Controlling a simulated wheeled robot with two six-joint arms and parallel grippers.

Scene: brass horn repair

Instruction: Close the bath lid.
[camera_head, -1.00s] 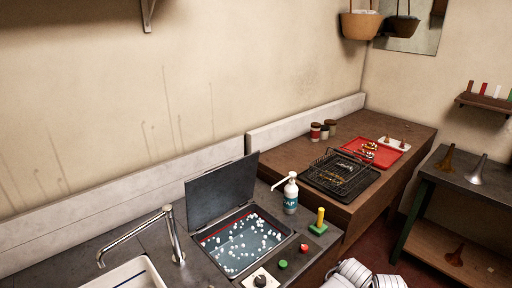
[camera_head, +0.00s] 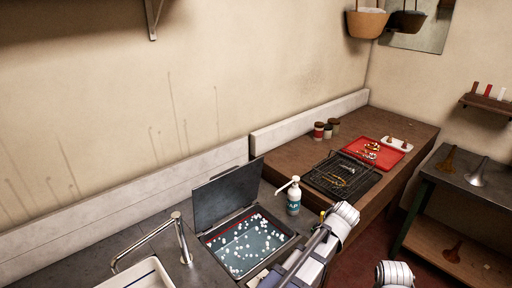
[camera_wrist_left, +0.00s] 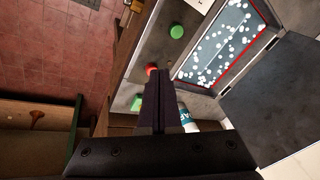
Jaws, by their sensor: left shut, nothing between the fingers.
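The bath (camera_head: 248,246) is a sunken basin of dark water dotted with white beads, with a red line inside its rim. Its dark lid (camera_head: 228,194) stands open, tilted up at the back edge. In the left wrist view the bath (camera_wrist_left: 222,45) is at the upper right, and the lid (camera_wrist_left: 275,98) is a dark panel at the right. My left gripper (camera_wrist_left: 160,75) is shut and empty, beside the bath's button panel in that view. In the head view my arm covers the bath's front right corner, and I cannot make out the fingers.
A soap pump bottle (camera_head: 294,198) stands right of the bath, close to the lid and my arm. A tap (camera_head: 180,238) and sink (camera_head: 140,275) are to the left. Green (camera_wrist_left: 177,31) and red (camera_wrist_left: 151,70) buttons sit beside the bath. A wire rack (camera_head: 342,176) is farther right.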

